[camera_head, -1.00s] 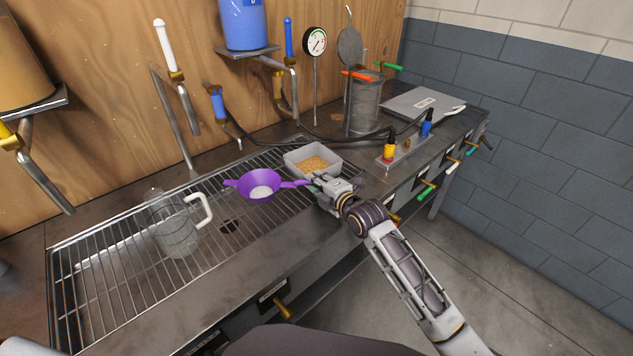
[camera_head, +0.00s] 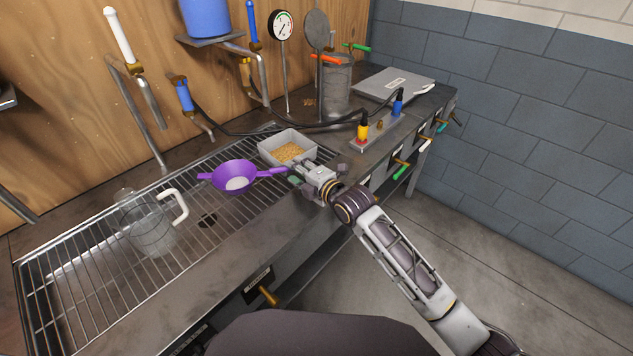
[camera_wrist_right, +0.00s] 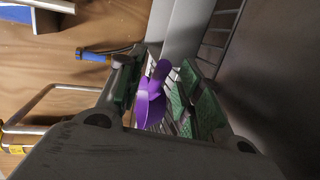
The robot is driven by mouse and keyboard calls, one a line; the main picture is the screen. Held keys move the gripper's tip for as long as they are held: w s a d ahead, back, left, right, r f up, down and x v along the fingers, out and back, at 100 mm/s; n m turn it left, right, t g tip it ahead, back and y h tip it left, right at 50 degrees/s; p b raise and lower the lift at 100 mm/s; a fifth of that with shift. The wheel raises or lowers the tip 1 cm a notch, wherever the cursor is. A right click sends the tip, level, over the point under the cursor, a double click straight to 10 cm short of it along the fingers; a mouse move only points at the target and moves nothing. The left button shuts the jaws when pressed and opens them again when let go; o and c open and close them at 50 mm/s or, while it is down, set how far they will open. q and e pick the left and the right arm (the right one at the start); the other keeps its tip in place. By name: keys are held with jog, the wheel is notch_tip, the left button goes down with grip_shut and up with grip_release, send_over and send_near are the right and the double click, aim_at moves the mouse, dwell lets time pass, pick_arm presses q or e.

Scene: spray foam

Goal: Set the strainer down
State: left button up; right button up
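The purple strainer (camera_head: 236,178) is level at the wire rack (camera_head: 90,290), with its handle pointing right toward my right gripper. It seems to rest on the rack, though contact underneath is hidden. My right gripper (camera_head: 293,174) is at the handle's end with its fingers apart. In the right wrist view the strainer (camera_wrist_right: 150,103) shows between the green finger pads of my right gripper (camera_wrist_right: 155,92), with gaps beside it. My left gripper is not in view.
A clear pitcher (camera_head: 150,232) with a white handle stands on the rack at left. A grey tray (camera_head: 268,154) of tan grains sits just behind the gripper. A panel with yellow and blue connectors (camera_head: 380,133) is to the right. Pipes and valves line the wooden wall.

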jog(key=v, duration=0.4)
jog(key=shift+s+d, duration=0.1)
jog(key=shift+s, duration=0.05)
jog(key=shift+v, duration=2.05)
jog(key=shift+s+d+r, duration=0.1)
jog(key=shift+s+r, duration=0.05)
jog(key=shift+s, duration=0.05)
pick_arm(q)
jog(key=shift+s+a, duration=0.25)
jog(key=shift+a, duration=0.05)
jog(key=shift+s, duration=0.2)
